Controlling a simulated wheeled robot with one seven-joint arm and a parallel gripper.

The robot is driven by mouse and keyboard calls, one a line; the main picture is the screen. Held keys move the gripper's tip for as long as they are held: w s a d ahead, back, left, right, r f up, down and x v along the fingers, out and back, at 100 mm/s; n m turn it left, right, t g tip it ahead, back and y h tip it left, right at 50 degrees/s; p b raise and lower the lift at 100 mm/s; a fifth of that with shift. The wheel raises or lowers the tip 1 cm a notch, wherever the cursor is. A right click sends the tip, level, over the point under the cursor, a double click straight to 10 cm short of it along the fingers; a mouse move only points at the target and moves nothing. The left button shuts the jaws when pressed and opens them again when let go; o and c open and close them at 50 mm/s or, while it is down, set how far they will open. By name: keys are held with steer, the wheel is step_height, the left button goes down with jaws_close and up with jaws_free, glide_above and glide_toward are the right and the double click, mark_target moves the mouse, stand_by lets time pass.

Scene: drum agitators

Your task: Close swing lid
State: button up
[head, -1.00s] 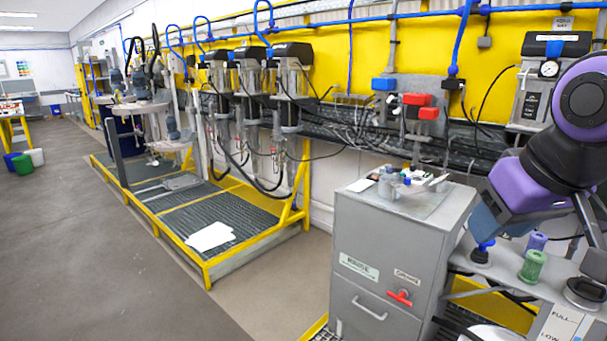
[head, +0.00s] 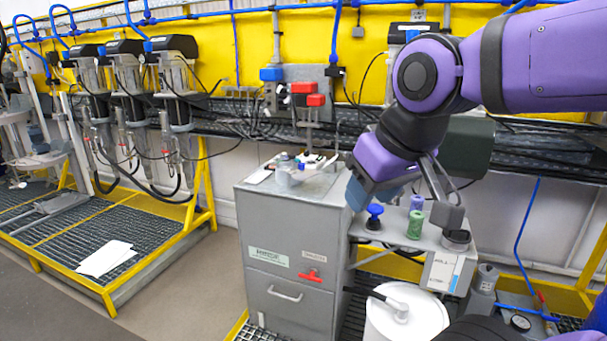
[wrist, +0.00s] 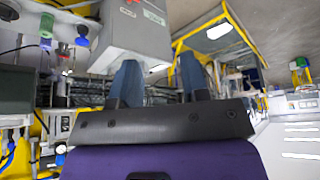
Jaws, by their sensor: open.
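I cannot tell for sure which part is the swing lid. A white round drum (head: 405,325) stands at the bottom centre-right of the head view, cut off by the frame edge, with a black-handled fitting (head: 392,302) on its top. A grey cabinet (head: 290,235) with a red handle (head: 312,276) stands left of it; its grey body also shows in the wrist view (wrist: 130,35). My gripper (head: 372,190) hangs beside the cabinet's upper right corner in the head view. Its two blue fingers (wrist: 158,70) are apart with nothing held between them.
A small shelf (head: 400,236) right of the cabinet bears a blue-topped item (head: 375,215) and a green spool (head: 415,225). Small items lie on the cabinet top. A yellow-framed grating platform (head: 110,245) is at the left. Open floor (head: 190,290) lies between it and the cabinet.

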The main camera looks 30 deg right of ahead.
mark_target(304, 170)
steer(key=shift+w, duration=0.1)
steer(key=c, duration=0.3)
steer(key=w+d, duration=0.1)
steer(key=w, duration=0.2)
steer(key=w+r, duration=0.1)
steer(key=w, duration=0.3)
steer(key=w+d, duration=0.1)
steer(key=w, duration=0.2)
steer(key=shift+w+d+r, duration=0.3)
steer(key=shift+r, duration=0.05)
jaws_close()
steer(key=w+d+f+h, duration=0.2)
steer(key=w+f, duration=0.3)
steer(key=w, duration=0.7)
steer(key=w+d+f+n+h, duration=0.15)
steer(key=w+f, duration=0.35)
steer(key=w, duration=0.7)
steer(key=w+d+f+h, duration=0.1)
steer(key=w+d+f, duration=0.3)
steer(key=w, duration=0.8)
steer(key=d+r+x, duration=0.1)
steer(key=x, duration=1)
steer(key=shift+w+d+f+t, duration=0.25)
steer(key=shift+w+d+t, duration=0.05)
steer(key=shift+w+d, duration=0.25)
